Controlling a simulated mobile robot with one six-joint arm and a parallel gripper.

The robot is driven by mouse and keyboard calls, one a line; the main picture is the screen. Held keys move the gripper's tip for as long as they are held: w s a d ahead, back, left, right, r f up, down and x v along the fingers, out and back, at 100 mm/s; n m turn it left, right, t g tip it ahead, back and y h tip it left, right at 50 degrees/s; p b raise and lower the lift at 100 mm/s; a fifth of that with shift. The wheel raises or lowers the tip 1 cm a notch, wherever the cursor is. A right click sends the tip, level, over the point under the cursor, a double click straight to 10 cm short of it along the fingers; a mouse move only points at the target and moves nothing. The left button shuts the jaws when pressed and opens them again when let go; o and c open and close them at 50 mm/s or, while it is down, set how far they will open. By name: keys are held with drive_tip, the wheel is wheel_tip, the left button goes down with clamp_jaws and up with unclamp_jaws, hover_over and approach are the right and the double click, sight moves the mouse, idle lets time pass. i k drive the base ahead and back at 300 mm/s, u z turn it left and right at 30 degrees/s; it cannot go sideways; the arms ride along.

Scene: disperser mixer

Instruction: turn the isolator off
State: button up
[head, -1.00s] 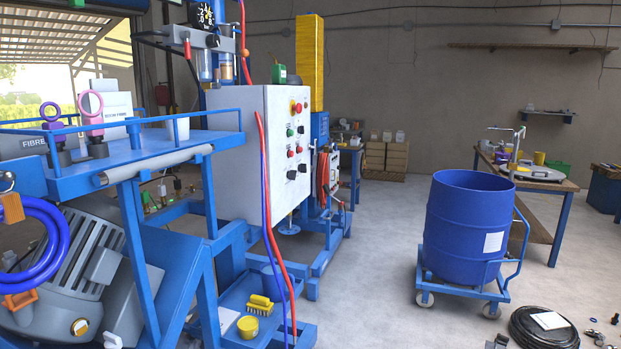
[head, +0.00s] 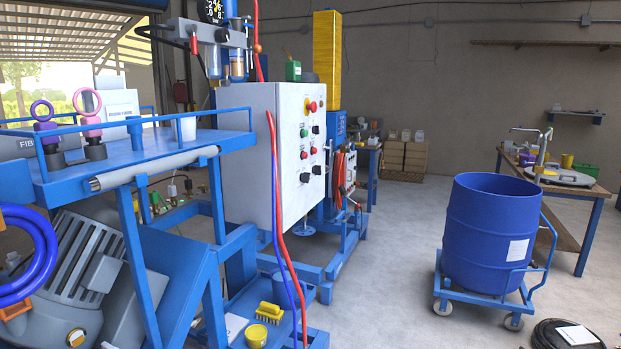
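The white control cabinet (head: 250,145) stands left of the middle in the head view. Its narrow control face is turned to the right and seen at a steep angle. A red and yellow switch (head: 310,106) sits near the top of that face. Several smaller red, green and black buttons and knobs are below it. Which way any knob points is too small to tell, and I cannot tell for sure which one is the isolator. My gripper is not in view.
Red and blue hoses (head: 275,190) hang down the cabinet's front edge. A blue machine frame (head: 140,170) with a shelf fills the left. A blue drum (head: 487,232) on a wheeled trolley stands at the right. Open concrete floor (head: 385,260) lies between cabinet and drum.

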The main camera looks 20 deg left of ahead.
sight(305, 177)
drive_tip(key=i, duration=1.3)
drive_tip(key=z, duration=0.45)
drive_tip(key=k, duration=0.15)
drive_tip(key=u, duration=2.75)
drive_tip(key=i, duration=0.45)
drive_tip(key=z, duration=0.05)
